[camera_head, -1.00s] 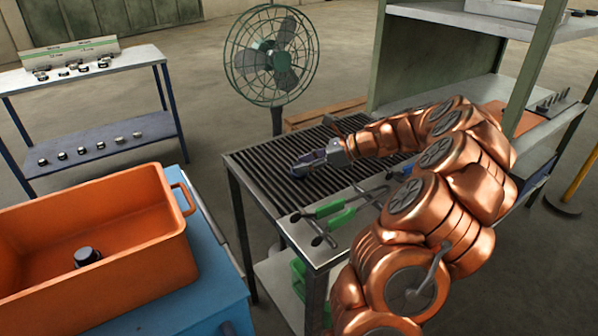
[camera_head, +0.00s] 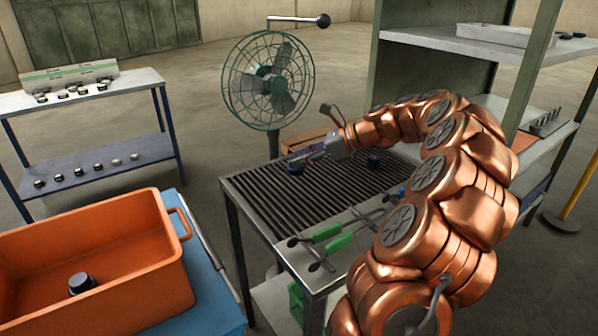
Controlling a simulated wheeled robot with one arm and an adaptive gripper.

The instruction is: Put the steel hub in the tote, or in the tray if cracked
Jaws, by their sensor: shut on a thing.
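My gripper (camera_head: 300,160) is over the slatted rack table (camera_head: 290,195), at the end of my copper arm. It is shut on a small dark thing at its tips, presumably the steel hub, mostly hidden by the fingers. Whether it is cracked cannot be told. The orange tote (camera_head: 158,262) stands at the lower left with one dark hub (camera_head: 82,284) inside. A light grey tray (camera_head: 485,35) sits on the upper shelf at the right.
Green-handled tongs (camera_head: 330,236) lie along the table's front edge. A green fan (camera_head: 268,85) stands behind. A side rack (camera_head: 95,160) at left holds several small hubs.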

